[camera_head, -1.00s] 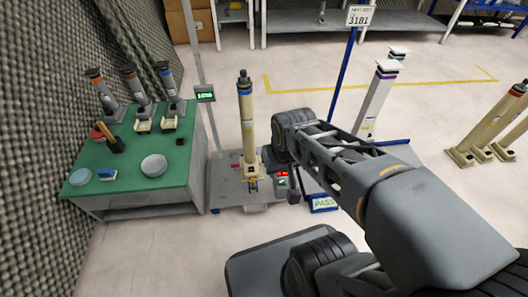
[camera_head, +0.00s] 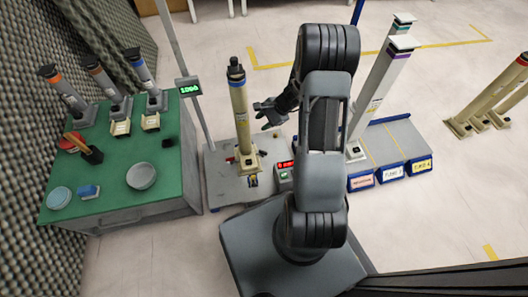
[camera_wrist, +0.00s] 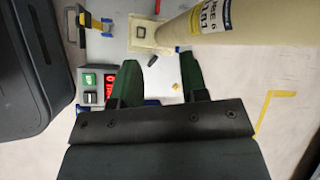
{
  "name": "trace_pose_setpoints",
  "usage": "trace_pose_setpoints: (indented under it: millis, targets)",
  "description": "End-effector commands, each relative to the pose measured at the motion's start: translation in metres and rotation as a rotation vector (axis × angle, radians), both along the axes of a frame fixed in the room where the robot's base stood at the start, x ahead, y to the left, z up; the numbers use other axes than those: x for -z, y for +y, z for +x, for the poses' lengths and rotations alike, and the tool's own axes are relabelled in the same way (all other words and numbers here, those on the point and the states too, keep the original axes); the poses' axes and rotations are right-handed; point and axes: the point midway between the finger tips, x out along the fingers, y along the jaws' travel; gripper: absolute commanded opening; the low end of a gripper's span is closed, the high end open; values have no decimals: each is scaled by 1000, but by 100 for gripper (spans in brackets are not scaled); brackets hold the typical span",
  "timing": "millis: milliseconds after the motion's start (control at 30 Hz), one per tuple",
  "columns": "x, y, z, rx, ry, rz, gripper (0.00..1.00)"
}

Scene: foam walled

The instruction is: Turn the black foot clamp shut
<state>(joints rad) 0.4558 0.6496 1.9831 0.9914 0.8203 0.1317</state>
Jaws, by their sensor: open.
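A cream column (camera_head: 241,120) with a black top stands upright on a grey base plate (camera_head: 222,188). A dark bracket with yellow and blue parts (camera_wrist: 88,21) sits at the upper left there. I cannot tell for certain which dark part is the foot clamp, or whether it is turned. My gripper (camera_head: 268,108) is open and empty, to the right of the column. In the wrist view its green fingers (camera_wrist: 158,84) are spread apart over the plate, touching nothing visible.
A box with a red display (camera_head: 285,170) stands right of the foot. A green-topped table (camera_head: 115,185) with bowls and columns is at left. A post with a green display (camera_head: 189,87) stands behind the plate. Taller white columns (camera_head: 378,85) stand at right.

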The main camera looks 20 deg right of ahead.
Motion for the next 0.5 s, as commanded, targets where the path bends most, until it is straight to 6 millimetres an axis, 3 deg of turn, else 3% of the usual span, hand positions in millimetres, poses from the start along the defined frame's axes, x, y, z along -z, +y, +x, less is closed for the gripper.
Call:
trace_pose_setpoints:
  millis: [33, 200, 400, 500]
  targets:
    - [29, -14, 2, 106, 39, 50, 40]
    - [108, -51, 4, 432, 131, 187, 40]
    - [178, -78, -9, 703, 208, 287, 40]
    - [199, -85, -15, 785, 231, 316, 40]
